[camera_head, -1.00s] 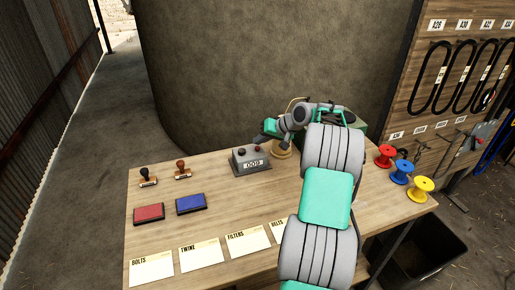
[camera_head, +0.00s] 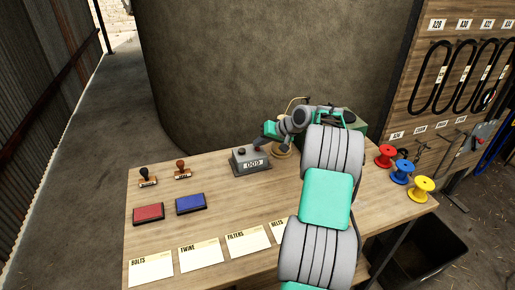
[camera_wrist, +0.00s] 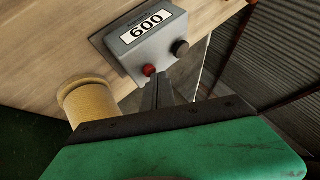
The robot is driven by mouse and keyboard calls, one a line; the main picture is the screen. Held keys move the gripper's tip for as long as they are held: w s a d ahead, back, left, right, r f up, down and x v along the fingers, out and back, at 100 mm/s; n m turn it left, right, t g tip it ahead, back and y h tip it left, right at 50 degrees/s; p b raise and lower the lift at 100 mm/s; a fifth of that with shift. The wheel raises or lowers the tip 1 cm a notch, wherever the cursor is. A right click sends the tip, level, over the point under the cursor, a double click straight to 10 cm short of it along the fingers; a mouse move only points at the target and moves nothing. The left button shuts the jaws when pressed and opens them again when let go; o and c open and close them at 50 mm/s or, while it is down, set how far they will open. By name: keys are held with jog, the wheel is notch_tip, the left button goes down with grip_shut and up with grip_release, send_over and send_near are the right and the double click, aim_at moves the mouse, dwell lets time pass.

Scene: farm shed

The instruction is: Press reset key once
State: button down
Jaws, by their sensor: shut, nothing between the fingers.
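A grey counter box (camera_head: 250,164) stands on the bench, its display reading 009. It has a black key (camera_head: 241,151) on its left side. Its red key (camera_wrist: 149,70) shows in the wrist view, where the display looks upside down and the black key (camera_wrist: 181,47) is farther right. My gripper (camera_head: 258,146) is shut and empty, pointing down over the box's right side and hiding the red key from the head view. In the wrist view my fingertips (camera_wrist: 162,80) are right by the red key; I cannot tell whether they touch it.
A tan round object (camera_wrist: 88,100) stands beside the box. Two stamps (camera_head: 182,172), a red pad (camera_head: 148,213), a blue pad (camera_head: 191,204) and label cards (camera_head: 201,254) lie to the left and front. Coloured spools (camera_head: 402,171) stand at the right.

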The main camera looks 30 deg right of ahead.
jog(key=shift+f, duration=0.2)
dwell(0.3)
jog(key=shift+r+p, duration=0.7)
jog(key=shift+r, duration=0.2)
jog(key=shift+r+p, duration=2)
jog(key=shift+r, duration=0.5)
